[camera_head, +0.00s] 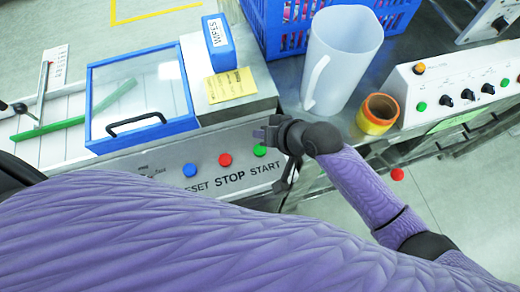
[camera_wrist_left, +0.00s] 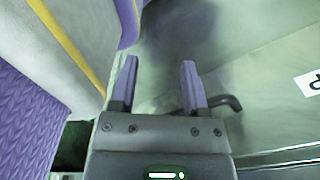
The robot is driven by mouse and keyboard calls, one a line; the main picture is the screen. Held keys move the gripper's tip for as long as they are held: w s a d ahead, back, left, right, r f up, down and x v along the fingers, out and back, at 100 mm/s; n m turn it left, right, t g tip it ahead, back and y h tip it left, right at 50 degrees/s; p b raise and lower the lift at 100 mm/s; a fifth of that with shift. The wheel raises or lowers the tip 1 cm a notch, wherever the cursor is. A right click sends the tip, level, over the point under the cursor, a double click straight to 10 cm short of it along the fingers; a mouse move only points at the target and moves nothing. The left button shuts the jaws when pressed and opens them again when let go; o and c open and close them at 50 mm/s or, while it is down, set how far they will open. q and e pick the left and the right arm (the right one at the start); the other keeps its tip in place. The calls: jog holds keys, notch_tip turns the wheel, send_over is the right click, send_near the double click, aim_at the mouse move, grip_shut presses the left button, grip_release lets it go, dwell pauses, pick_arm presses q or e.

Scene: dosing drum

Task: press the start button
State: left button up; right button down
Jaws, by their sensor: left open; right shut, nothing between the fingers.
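The green start button (camera_head: 260,150) sits on the grey front panel (camera_head: 205,160), above the printed word START. The red stop button (camera_head: 225,160) and the blue reset button (camera_head: 189,170) are left of it. My right gripper (camera_head: 262,134) is shut and empty, with its fingertips just above the green button in the head view. I cannot tell whether they touch it. My left gripper (camera_wrist_left: 160,62) shows only in the left wrist view, open, with nothing between its fingers and a blurred grey-green surface beyond.
A blue-framed clear lid (camera_head: 140,95) with a black handle lies left of the panel top. A blue wipes box (camera_head: 219,42) and yellow note (camera_head: 231,86) are behind the buttons. A clear jug (camera_head: 342,60), orange tape roll (camera_head: 377,114) and white control box (camera_head: 455,85) stand right.

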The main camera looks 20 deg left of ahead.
aim_at(262, 152)
notch_tip(262, 152, down, 5)
jog(key=b, duration=0.4)
jog(key=shift+f, duration=0.5)
jog(key=shift+r, duration=0.1)
dwell(0.4)
dwell(0.8)
jog(key=shift+f+b, duration=0.3)
jog(key=shift+f, duration=0.15)
